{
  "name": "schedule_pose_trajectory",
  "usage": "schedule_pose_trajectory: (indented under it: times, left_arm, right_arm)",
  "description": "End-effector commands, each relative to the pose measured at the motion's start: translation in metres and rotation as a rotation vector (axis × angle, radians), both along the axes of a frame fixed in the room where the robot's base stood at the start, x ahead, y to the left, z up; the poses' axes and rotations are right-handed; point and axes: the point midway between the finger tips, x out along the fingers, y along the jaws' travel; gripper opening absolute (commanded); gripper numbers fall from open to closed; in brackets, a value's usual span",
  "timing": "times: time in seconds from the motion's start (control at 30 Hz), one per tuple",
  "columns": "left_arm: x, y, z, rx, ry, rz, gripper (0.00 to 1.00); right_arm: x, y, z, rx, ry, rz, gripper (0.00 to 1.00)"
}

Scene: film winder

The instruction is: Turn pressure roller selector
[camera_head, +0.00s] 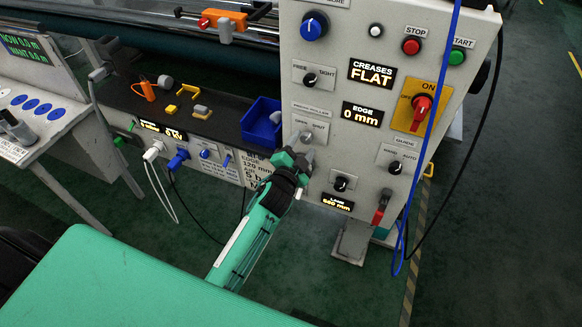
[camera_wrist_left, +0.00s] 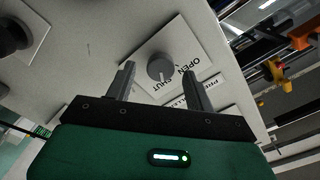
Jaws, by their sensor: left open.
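The pressure roller selector is a small grey knob (camera_wrist_left: 160,68) on a white plate marked OPEN and SHUT. In the head view the OPEN/SHUT plate (camera_head: 314,126) is on the left side of the grey control panel, with the knob partly hidden by my gripper. My left gripper (camera_head: 300,152) is at the panel, over the lower part of this plate. In the left wrist view its two fingers (camera_wrist_left: 158,75) are apart, one on each side of the knob, with nothing held. I cannot tell whether they touch the knob. My right gripper is not in view.
The panel also carries a FREE/TIGHT knob (camera_head: 309,79) above, a lower black knob (camera_head: 341,184), a red switch on a yellow plate (camera_head: 422,104) and a HAND/AUTO knob (camera_head: 396,166). A blue bin (camera_head: 262,122) is close on the left. A blue cable hangs across the panel's right side.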

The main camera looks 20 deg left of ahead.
Motion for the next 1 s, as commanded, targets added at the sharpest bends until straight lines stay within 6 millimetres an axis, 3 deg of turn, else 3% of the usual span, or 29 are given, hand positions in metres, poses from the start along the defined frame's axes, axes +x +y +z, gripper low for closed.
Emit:
schedule_pose_trajectory:
  times: [0.5, 0.7, 1.0]
  left_arm:
    - [-0.096, 0.003, -0.003, 0.001, 0.001, 0.0, 0.54]
    - [-0.113, 0.004, -0.002, 0.001, 0.001, 0.0, 0.54]
    - [-0.117, 0.004, 0.0, 0.001, 0.001, 0.0, 0.54]
  right_arm:
    - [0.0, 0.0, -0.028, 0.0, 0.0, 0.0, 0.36]
    - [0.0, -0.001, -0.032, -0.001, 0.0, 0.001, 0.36]
    - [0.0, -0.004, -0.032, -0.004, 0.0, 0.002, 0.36]
